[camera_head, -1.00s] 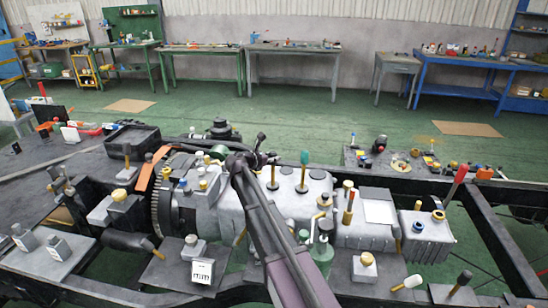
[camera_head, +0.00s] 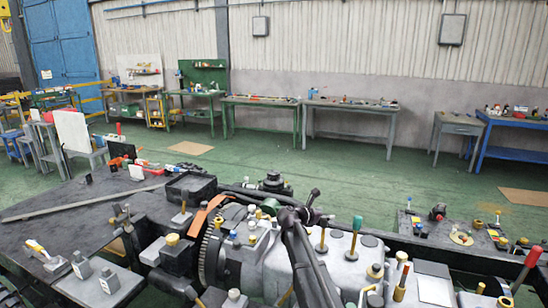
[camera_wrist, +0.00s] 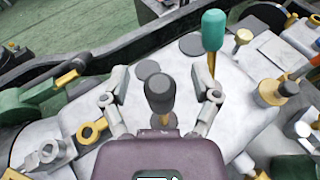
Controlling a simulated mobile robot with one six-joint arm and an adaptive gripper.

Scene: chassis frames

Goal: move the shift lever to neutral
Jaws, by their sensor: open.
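A lever with a dark grey knob (camera_wrist: 160,88) stands between my gripper's fingers in the wrist view, apparently without either finger touching it. My gripper (camera_wrist: 160,98) is open around it, over the pale grey transmission housing (camera_wrist: 178,70). A second lever with a teal knob (camera_wrist: 213,30) stands beyond and to the right; it shows in the head view too (camera_head: 357,223). In the head view my gripper (camera_head: 314,198) is small and dark above the housing, left of the teal knob. The frames do not label which lever is the shift lever.
Black chassis rails (camera_head: 440,250) run beside the housing. A red-handled lever (camera_head: 527,262) stands at the right. Several small caps and fittings crowd the housing. A dark table (camera_head: 60,225) with loose parts is at the left. Workbenches (camera_head: 350,104) line the far wall, with open green floor before them.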

